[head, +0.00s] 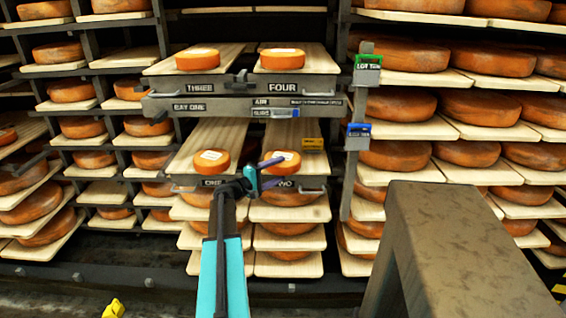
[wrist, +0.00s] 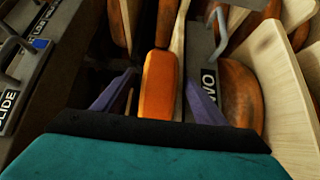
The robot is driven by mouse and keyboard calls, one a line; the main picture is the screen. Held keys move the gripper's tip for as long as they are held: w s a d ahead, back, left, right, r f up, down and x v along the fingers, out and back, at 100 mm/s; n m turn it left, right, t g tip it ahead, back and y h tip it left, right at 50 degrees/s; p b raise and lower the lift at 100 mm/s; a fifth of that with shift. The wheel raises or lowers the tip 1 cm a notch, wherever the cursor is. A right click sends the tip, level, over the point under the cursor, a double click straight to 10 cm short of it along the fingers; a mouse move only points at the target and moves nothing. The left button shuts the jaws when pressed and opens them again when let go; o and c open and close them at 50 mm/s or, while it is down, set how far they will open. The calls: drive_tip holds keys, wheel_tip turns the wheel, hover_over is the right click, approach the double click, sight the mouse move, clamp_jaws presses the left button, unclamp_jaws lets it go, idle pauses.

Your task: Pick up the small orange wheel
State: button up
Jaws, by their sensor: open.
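Small orange wheels sit on four labelled boards in the head view: THREE (head: 198,61), FOUR (head: 282,60), ONE (head: 211,161) and TWO (head: 290,163). My gripper (head: 281,171) is open, with its purple fingers at the wheel on board TWO, partly covering it. In the wrist view, an orange wheel (wrist: 158,90) shows edge-on between the spread fingers of my gripper (wrist: 161,78), beside a label reading TWO. Gaps show between the wheel and both fingers. The wheel's near end is hidden by the gripper body.
Boards ONE (head: 194,152) and TWO lie side by side, below an upper shelf frame (head: 240,104) with labels. Racks of larger wheels (head: 396,104) flank both sides. A grey block (head: 460,240) fills the lower right.

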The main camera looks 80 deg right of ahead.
sight(277, 167)
idle(0.4)
clamp_jaws()
drive_tip(key=shift+r, duration=0.1)
drive_tip(key=shift+r, duration=0.2)
drive_tip(key=shift+r, duration=1.3)
drive_tip(key=shift+w+a+r, duration=0.1)
drive_tip(key=shift+a+r, duration=0.1)
drive_tip(key=shift+r, duration=0.1)
drive_tip(key=w+a+b, duration=0.1)
drive_tip(key=w+a, duration=0.1)
drive_tip(key=a, duration=0.5)
drive_tip(key=w+a+r, duration=0.1)
drive_tip(key=w+a, duration=0.2)
drive_tip(key=a, duration=0.4)
drive_tip(key=shift+w+a+r+b, duration=0.2)
drive_tip(key=shift+a+b, duration=0.1)
drive_tip(key=shift+b, duration=0.1)
